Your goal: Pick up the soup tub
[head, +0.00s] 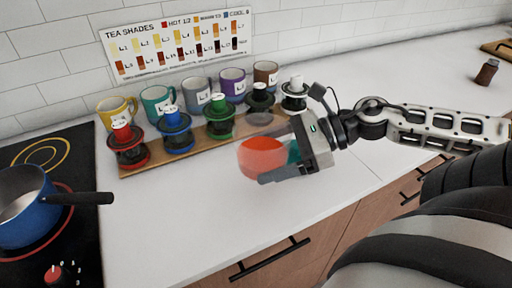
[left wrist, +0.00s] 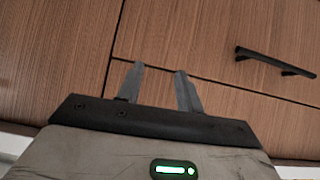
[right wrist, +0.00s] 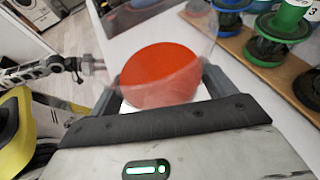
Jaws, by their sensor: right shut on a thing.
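The soup tub (head: 262,158) is a clear tub with orange-red contents, in the middle of the head view. My right gripper (head: 275,160) is shut on it, and it appears held above the white counter near the front edge. In the right wrist view the tub (right wrist: 160,75) sits between the two fingers (right wrist: 160,90). I cannot tell from the pictures exactly how far it is from the counter. My left gripper (left wrist: 160,85) shows only in the left wrist view, with its fingers apart and nothing between them, in front of wooden cabinet fronts.
A wooden board (head: 190,150) holds several colored presses, with several labelled mugs (head: 231,85) behind it. A blue pot (head: 25,205) stands on the black stove (head: 80,240) at left. A small brown bottle (head: 486,73) stands at far right. The front counter (head: 180,220) is clear.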

